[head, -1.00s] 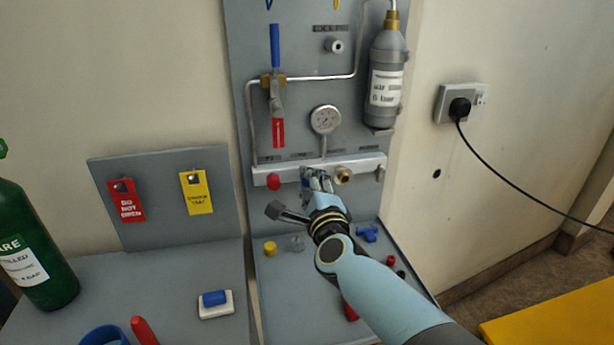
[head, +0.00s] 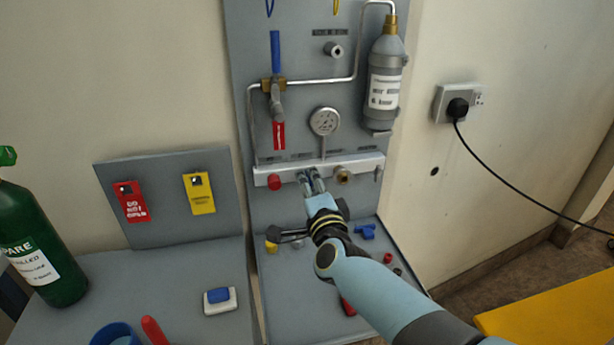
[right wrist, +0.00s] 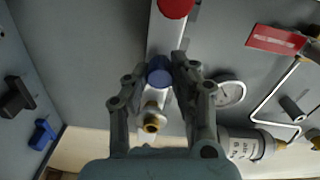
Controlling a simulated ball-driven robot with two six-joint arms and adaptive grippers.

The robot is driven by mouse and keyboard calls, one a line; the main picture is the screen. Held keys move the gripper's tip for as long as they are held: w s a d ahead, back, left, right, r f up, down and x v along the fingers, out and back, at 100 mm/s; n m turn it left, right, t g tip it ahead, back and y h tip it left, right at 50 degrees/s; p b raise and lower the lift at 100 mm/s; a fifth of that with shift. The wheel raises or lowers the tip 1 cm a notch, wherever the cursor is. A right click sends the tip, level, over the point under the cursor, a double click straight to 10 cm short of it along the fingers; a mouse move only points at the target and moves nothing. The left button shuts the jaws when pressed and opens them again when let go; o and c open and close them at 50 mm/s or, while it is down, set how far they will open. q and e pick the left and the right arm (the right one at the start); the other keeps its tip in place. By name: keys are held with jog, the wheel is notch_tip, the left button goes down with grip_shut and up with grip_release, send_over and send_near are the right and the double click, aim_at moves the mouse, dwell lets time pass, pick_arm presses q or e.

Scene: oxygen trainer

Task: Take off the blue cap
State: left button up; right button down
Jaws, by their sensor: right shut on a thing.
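The blue cap (right wrist: 159,72) sits at the manifold bar and shows between the fingers in the right wrist view. My right gripper (right wrist: 160,68) is shut on the blue cap, one finger on each side. In the head view my right gripper (head: 312,183) reaches the white manifold bar (head: 360,166) between the red cap (head: 274,182) and a brass port (head: 343,175), and the fingers mostly hide the blue cap. From these frames I cannot tell whether the cap is still seated on its port. My left gripper is not in view.
A pressure gauge (head: 324,121) and a grey bottle (head: 385,90) are above the bar. Below it, a grey tray (head: 290,300) holds small loose parts, including a blue fitting (head: 366,232). A green cylinder (head: 42,245) stands at left. A black cable (head: 530,190) hangs at right.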

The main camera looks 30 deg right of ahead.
jog(key=shift+r+n+p, duration=0.15)
jog(key=shift+n+p, duration=0.5)
jog(key=shift+n, duration=0.85)
jog(key=shift+n, duration=0.3)
jog(key=shift+n+p, duration=0.5)
jog(key=shift+p, duration=0.15)
jog(key=shift+n+p, duration=0.35)
jog(key=shift+n, duration=0.35)
jog(key=shift+f+n, duration=0.2)
jog(key=shift+n, duration=0.3)
